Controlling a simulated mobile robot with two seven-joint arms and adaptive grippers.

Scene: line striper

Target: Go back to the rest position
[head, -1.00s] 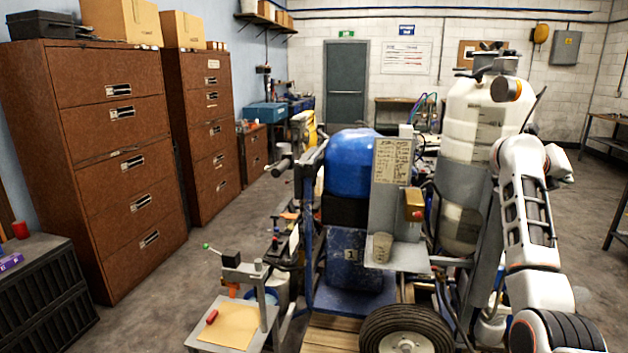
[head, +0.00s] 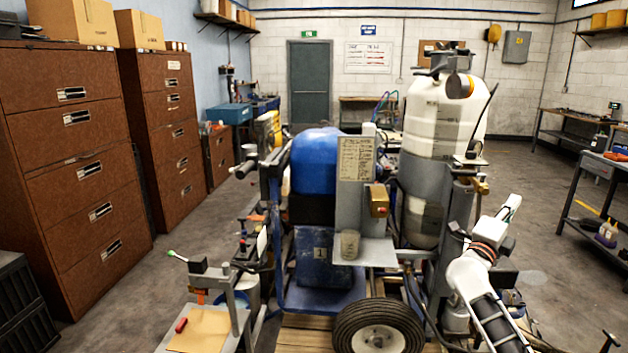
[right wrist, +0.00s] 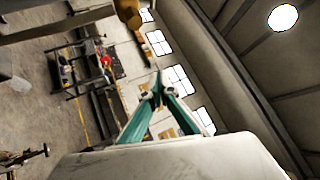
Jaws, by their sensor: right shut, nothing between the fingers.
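My right gripper (head: 510,206) is at the right of the head view, at the end of my white right arm (head: 478,282). It points up and away, beside the right side of the line striper, with no object in it. In the right wrist view its two green fingers (right wrist: 156,92) come together at the tips, shut and empty. My left gripper and left arm are not in view.
The line striper, with its blue tank (head: 315,165) and white tank (head: 440,115), fills the middle. A small side table (head: 200,330) stands at its front left. Brown cabinets (head: 75,180) line the left wall.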

